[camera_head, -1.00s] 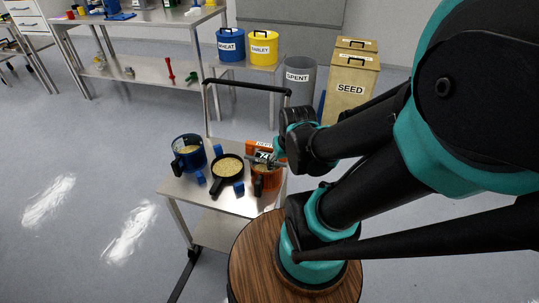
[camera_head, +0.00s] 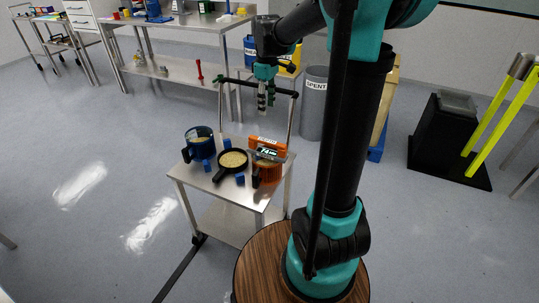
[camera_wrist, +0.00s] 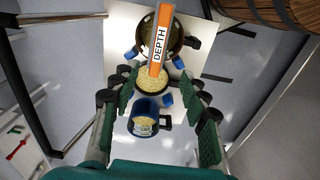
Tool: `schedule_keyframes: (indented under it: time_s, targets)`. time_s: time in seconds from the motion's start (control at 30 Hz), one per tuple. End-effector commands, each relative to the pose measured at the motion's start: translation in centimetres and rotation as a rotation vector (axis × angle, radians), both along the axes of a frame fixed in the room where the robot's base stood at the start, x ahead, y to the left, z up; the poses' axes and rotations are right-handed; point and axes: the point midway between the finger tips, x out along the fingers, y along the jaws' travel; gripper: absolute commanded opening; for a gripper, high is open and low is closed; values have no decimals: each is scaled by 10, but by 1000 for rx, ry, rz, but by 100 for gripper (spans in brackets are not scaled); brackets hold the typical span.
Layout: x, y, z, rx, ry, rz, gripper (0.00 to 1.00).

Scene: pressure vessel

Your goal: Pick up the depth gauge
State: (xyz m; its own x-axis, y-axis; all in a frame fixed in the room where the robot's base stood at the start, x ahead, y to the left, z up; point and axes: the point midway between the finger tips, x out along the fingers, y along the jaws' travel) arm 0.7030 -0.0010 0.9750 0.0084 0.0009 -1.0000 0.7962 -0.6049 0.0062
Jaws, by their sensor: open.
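The depth gauge (camera_head: 267,143) is an orange and white bar labelled DEPTH. It stands over the orange pot (camera_head: 267,174) at the right of the small metal cart (camera_head: 207,180). In the wrist view the gauge (camera_wrist: 161,40) lies near the top centre, over a round pot of grain. My gripper (camera_head: 263,103) is open and empty, pointing down above the cart, apart from the gauge. In the wrist view its green fingers (camera_wrist: 160,92) spread either side of the cart's middle. The gauge's lower part is hidden.
A black pan (camera_head: 233,160) of grain and a blue jug (camera_head: 200,146) stand left of the pot, with small blue blocks around. The cart's handle (camera_head: 246,83) rises behind. A round wooden stand (camera_head: 262,262) is in front. A grey SPENT bin (camera_head: 313,103) stands behind.

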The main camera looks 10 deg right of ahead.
Motion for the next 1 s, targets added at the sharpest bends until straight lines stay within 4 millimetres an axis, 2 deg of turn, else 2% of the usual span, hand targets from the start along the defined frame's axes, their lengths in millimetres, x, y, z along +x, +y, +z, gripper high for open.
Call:
schedule_keyframes:
  time_s: [0.07, 0.17, 0.5, 0.7, 1.0]
  targets:
    - [4, 1, 0, -1, 8, 20, 45]
    - [5, 1, -9, -1, 11, 25, 45]
    - [4, 1, -75, -1, 8, 23, 45]
    - [5, 1, -108, -1, 8, 22, 45]
    - [4, 0, -128, -1, 8, 22, 45]
